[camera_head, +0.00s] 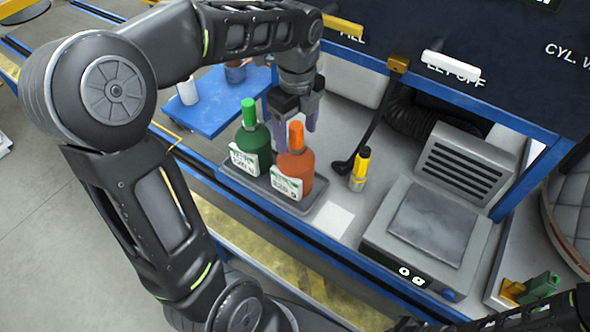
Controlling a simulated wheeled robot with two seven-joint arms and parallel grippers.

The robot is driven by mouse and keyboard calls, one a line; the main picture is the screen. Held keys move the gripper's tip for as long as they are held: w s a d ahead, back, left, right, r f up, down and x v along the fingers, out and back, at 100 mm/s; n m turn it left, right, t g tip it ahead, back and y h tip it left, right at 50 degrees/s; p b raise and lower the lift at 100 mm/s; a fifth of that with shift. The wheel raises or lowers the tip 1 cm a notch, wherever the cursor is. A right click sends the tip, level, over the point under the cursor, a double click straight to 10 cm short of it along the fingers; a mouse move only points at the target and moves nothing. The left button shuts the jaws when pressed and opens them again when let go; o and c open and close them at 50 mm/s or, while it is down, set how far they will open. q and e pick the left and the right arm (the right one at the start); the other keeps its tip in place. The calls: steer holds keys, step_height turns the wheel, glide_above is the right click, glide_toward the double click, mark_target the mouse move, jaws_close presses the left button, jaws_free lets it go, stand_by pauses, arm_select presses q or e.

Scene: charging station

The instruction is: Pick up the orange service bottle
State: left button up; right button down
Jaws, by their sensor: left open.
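The orange service bottle (296,168) stands upright on a grey tray (262,191), with an orange cap and a white label. A green bottle (252,141) stands close beside it on the left. My left gripper (296,122) is open, pointing down from above just behind the two bottles. Its purple fingers show partly behind the orange cap. I cannot tell whether a finger touches the bottle.
A yellow-and-black bottle (360,168) and a black ladle-like tool (360,140) are to the right. A grey scale (425,225) stands further right. A blue shelf (215,110) holds cups behind left. A white square (333,219) lies on the bench.

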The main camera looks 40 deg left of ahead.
mark_target(296, 147)
arm_select(q)
step_height(296, 147, down, 5)
steer(key=shift+a+f+p, duration=0.1)
steer(key=shift+p, duration=0.45)
steer(key=shift+c, duration=0.4)
jaws_close()
stand_by(0.6)
